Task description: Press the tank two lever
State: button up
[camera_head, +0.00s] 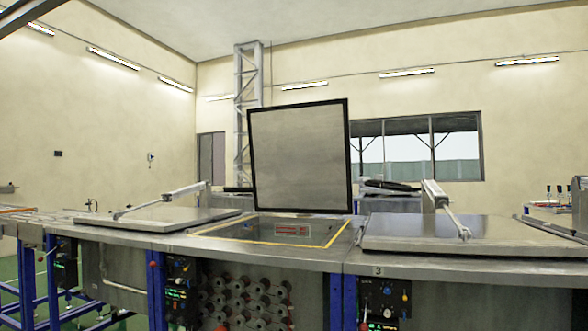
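A row of metal tanks runs across the camera view. The middle tank (215,233) has a yellow-edged top, and its square grey lid (300,158) stands upright with a black rim. A small red-tipped lever (153,264) is on the front beside a dark control panel (182,290). Another red knob (364,326) is low at the right panel (385,299), under a label "3". No label "2" is readable, so I cannot tell for certain which lever belongs to tank two. My gripper is not in view.
The left lid (160,219) and right lid (450,235) lie flat, each with a metal arm above. Blue posts (157,290) and several round fittings (245,298) line the front. A lattice column (246,110) and windows (415,147) are behind.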

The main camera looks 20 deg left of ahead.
aim_at(153, 263)
jog(key=u, duration=1.3)
jog(key=i+j, duration=0.1)
jog(key=i, duration=0.5)
jog(key=i+j, duration=0.1)
jog(key=i, duration=0.5)
jog(key=i+j+z, duration=0.1)
jog(key=i, duration=0.55)
jog(key=i+j, duration=0.2)
jog(key=i, duration=0.4)
